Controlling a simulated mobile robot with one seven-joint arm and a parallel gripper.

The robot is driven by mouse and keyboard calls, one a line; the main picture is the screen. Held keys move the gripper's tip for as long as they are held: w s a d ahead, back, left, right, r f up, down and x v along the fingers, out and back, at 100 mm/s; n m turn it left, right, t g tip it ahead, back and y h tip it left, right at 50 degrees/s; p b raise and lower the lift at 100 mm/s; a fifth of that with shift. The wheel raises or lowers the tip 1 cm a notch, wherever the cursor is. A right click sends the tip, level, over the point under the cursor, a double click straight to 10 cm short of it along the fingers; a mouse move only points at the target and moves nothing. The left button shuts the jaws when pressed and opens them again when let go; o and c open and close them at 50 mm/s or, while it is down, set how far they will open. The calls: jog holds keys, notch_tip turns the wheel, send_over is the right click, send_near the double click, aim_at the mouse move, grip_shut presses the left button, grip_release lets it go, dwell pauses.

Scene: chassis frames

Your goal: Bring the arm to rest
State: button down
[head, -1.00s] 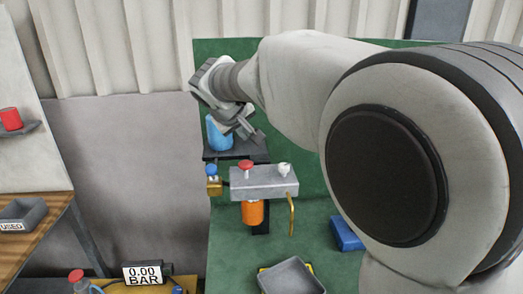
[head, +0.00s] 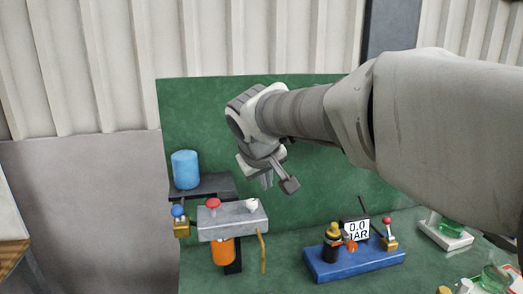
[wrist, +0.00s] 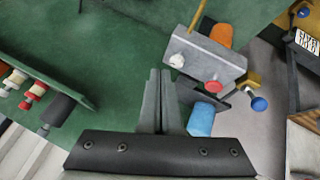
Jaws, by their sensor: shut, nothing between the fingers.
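My gripper (head: 279,184) hangs in the air in front of the green back panel (head: 330,115), above and to the right of the grey valve block (head: 232,220). Its fingers point downward and are together, with nothing between them. The wrist view also shows the gripper (wrist: 160,76) with its two fingers side by side and empty. My arm reaches in from the right of the head view and covers part of the panel.
A blue cylinder (head: 185,170) stands on a dark shelf (head: 215,186) left of the gripper. The block carries a red knob (head: 213,204) and an orange cylinder (head: 223,252). A blue base with a gauge (head: 356,229) sits at right. Open air surrounds the gripper.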

jog(key=s+d+f+m, duration=0.2)
jog(key=s+d, duration=0.2)
jog(key=s, duration=0.4)
jog(key=s+d+f+m+g, duration=0.1)
jog(key=s+d+f, duration=0.2)
jog(key=s+d, duration=0.2)
jog(key=s+d+f+m+g+y, duration=0.1)
jog(key=s+d, duration=0.4)
jog(key=s, duration=0.6)
jog(key=shift+s+f+m, duration=0.3)
jog(key=shift+f+m, duration=0.5)
jog(key=shift+f, duration=0.15)
jog(key=w+a+r+m+t, duration=0.1)
jog(key=w+a+r, duration=0.2)
jog(key=w+a, duration=0.3)
jog(key=w+a+r+m+t+y, duration=0.1)
jog(key=w+a+r, duration=0.3)
jog(key=w, duration=0.5)
jog(key=w+a+r+m, duration=0.1)
jog(key=w+a+r, duration=0.25)
jog(key=w, duration=0.35)
jog(key=w+a+m+y, duration=0.1)
jog(key=w+a, duration=0.3)
jog(key=a, duration=0.3)
jog(key=w+a+m+t+y, duration=0.1)
jog(key=w+a, duration=0.4)
jog(key=a, duration=0.1)
jog(key=shift+a+r, duration=0.2)
jog(key=shift+a, duration=0.2)
jog(key=shift+f, duration=0.2)
